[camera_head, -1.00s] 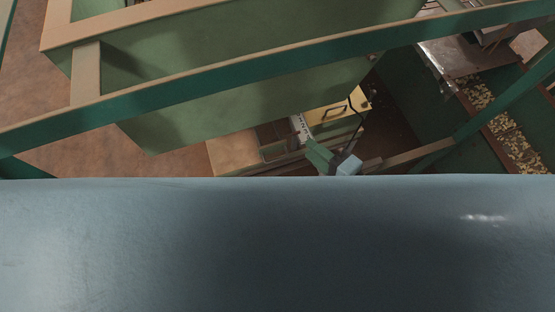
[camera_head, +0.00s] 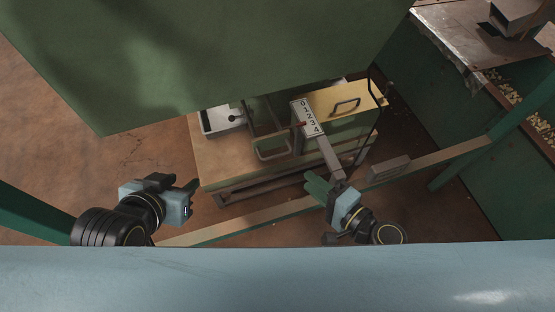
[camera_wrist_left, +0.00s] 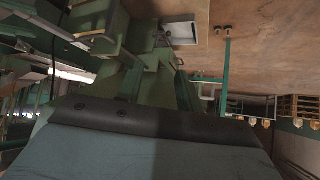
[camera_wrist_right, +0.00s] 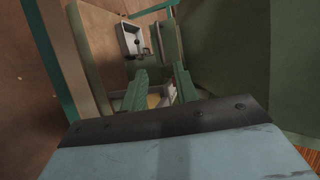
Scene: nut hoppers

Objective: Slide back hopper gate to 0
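A yellow plate with a dark pull handle (camera_head: 345,106) sits under the large green hopper (camera_head: 230,60); I cannot tell whether it is the back gate. A white scale (camera_head: 308,117) marked 0 to 4 lies beside it, with a small red mark by the numbers. A grey bar (camera_head: 340,157) runs from the scale toward my right gripper (camera_head: 318,190). That gripper is open; its green fingers stand apart in the right wrist view (camera_wrist_right: 160,85). My left gripper (camera_head: 191,191) is left of the cabinet, apparently open and empty; its fingers also show in the left wrist view (camera_wrist_left: 160,85).
A conveyor with nuts (camera_head: 535,122) is at right. The brown floor at left is clear.

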